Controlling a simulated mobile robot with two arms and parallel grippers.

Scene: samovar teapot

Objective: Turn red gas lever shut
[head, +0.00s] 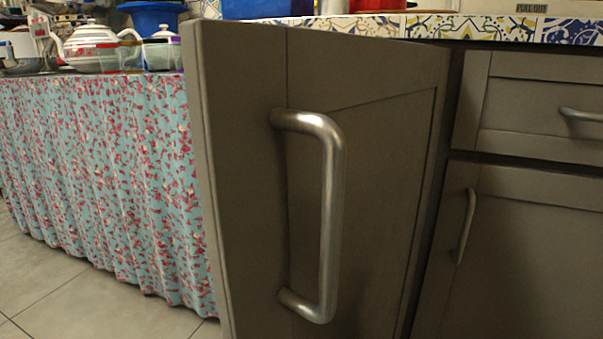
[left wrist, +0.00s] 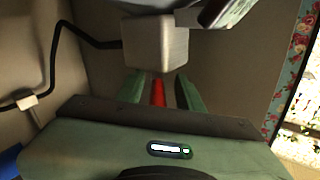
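In the left wrist view my left gripper (left wrist: 159,88) has its two green fingers apart. The red gas lever (left wrist: 158,93) shows as a narrow red bar between the fingers, with a gap on each side. I cannot tell how deep it sits between them. A pale box-shaped block (left wrist: 157,43) is just beyond the fingertips. The head view shows neither gripper and not the lever. A brown cabinet door (head: 385,150) with a metal handle (head: 333,215) stands open there and fills the middle.
In the left wrist view a black cable (left wrist: 56,62) runs along the wall at the left. A flowered curtain (left wrist: 292,72) hangs at the right, and it also shows in the head view (head: 100,170). A teapot (head: 92,48) stands on the counter above the curtain.

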